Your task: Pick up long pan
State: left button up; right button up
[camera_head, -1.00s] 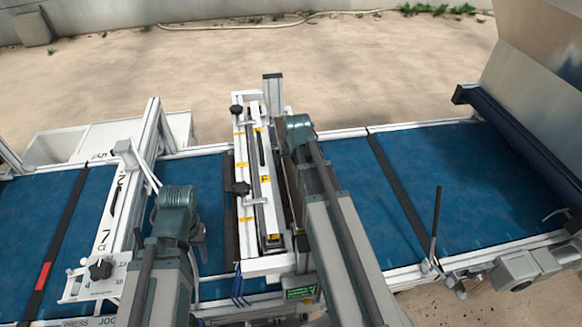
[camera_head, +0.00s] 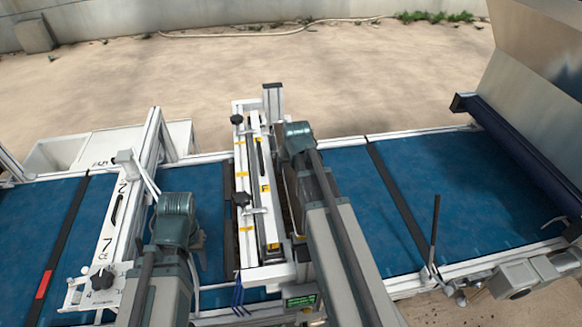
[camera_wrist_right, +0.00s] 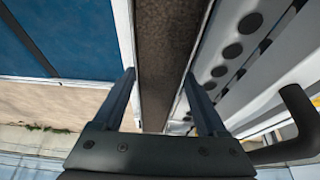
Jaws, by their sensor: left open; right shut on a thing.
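The long pan is a long, narrow trough with a brown, soil-like inside and thin pale side walls. In the right wrist view the long pan (camera_wrist_right: 166,60) runs between the two fingers of my right gripper (camera_wrist_right: 159,78), which is shut on it. In the head view my right arm hides most of the pan and the right fingertips; a dark brown strip shows beside the white seeder frame (camera_head: 272,215). My left gripper (camera_head: 199,238) is open and empty over the blue belt, left of the seeder frame; its fingers are mostly hidden behind its own wrist.
The blue belt (camera_head: 400,190) runs across the view, with dark straps over it. A white gantry with a dial (camera_head: 101,277) stands at left. A metal hopper (camera_head: 540,50) stands at right. The seeder frame is close to the left of my right arm. Sandy ground lies behind.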

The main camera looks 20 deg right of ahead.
aim_at(291, 173)
notch_tip(291, 173, up, 9)
jog(key=p, duration=0.8)
